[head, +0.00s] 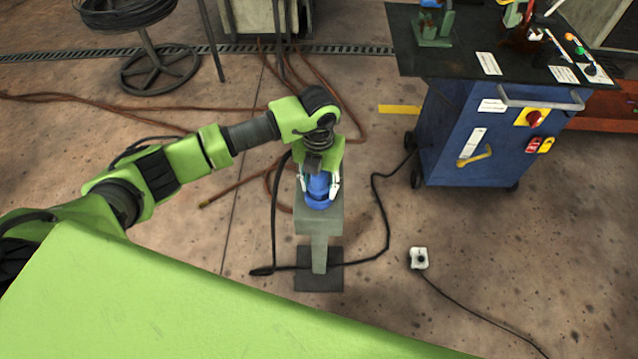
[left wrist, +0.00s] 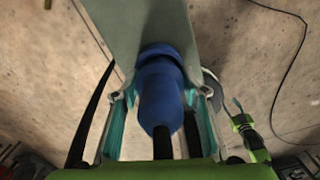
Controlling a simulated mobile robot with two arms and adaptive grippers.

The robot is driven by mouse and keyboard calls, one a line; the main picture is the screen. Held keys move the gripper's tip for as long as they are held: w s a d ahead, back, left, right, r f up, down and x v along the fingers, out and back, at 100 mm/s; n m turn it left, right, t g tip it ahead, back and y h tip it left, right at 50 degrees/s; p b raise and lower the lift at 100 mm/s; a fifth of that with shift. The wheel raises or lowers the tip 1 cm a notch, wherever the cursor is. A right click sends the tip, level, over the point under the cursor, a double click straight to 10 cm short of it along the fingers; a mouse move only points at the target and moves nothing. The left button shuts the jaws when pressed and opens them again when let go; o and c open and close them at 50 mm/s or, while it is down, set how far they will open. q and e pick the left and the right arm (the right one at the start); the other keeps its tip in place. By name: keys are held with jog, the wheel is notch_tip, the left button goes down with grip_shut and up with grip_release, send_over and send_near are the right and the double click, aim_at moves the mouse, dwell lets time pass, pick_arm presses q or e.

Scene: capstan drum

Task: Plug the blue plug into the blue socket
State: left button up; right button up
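The blue plug (left wrist: 160,98) stands over the blue socket (head: 318,203) on top of a grey-green post. In the left wrist view the plug's tapered body meets a wider blue collar (left wrist: 160,56) at the post, and I see no clear gap between them. My left gripper (head: 320,184) reaches down from above with a finger on each side of the plug. In the left wrist view its teal-padded fingers (left wrist: 160,96) look open, with narrow gaps beside the plug. The contact faces inside the collar are hidden. My right gripper is not recognisable in either view.
The post (head: 319,225) stands on a dark base plate. A black cable (head: 383,215) runs from there to a blue tool cart (head: 470,135) at the right. A white box (head: 418,258) with a cord lies on the floor. A cable reel stand (head: 155,65) is at the back left.

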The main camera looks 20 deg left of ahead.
pick_arm(q)
jog(key=o, duration=0.3)
jog(key=shift+f, duration=0.15)
jog(key=shift+o, duration=0.2)
notch_tip(320, 180, up, 12)
jog(key=shift+r, duration=0.1)
dwell(1.4)
